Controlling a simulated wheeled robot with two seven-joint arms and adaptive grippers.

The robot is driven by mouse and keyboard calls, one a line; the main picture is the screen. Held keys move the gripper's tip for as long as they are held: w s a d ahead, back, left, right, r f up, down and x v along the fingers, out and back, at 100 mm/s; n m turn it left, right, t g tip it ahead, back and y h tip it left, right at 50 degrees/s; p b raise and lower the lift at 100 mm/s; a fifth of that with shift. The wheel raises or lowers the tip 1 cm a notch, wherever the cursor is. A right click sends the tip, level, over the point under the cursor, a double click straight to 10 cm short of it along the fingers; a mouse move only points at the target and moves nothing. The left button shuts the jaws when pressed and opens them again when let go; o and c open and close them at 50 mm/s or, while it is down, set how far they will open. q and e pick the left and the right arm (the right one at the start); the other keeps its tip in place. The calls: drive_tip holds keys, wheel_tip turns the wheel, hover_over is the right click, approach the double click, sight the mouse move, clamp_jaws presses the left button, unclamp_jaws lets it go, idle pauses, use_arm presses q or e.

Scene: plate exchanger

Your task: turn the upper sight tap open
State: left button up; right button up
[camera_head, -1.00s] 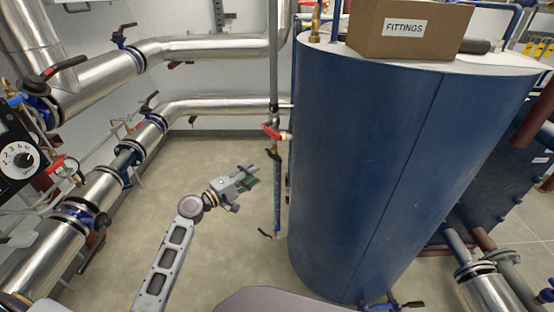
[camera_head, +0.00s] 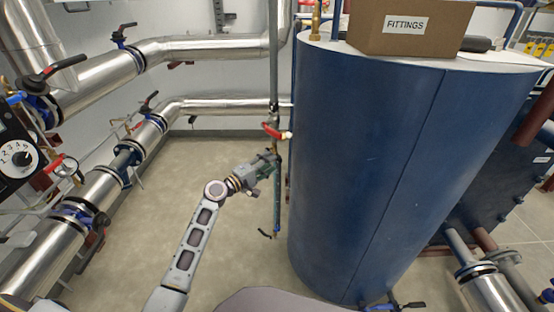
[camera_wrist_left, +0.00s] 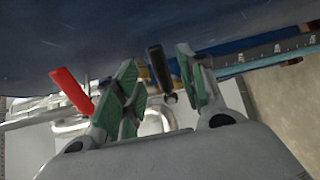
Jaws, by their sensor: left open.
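The upper sight tap's black lever (camera_wrist_left: 159,68) shows in the left wrist view, with brass at its base. It lies in the picture between the two green-padded fingers of my left gripper (camera_wrist_left: 156,64). The fingers are apart and not closed on the lever; I cannot tell the exact depth between them. In the head view my left gripper (camera_head: 272,160) is at the top of the sight gauge (camera_head: 277,200), left of the blue tank (camera_head: 370,170), and largely hides the tap there. My right gripper is not in view.
A red lever (camera_head: 274,131) sits just above the gripper; it also shows in the left wrist view (camera_wrist_left: 71,91). A lower black lever (camera_head: 265,233) is at the gauge's bottom. Silver pipes (camera_head: 200,46) run behind and left. Open floor (camera_head: 150,215) lies left of the gauge.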

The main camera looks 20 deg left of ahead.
use_arm(q)
drive_tip(key=shift+b+x, duration=0.35)
drive_tip(key=shift+x, duration=2.1)
clamp_jaws()
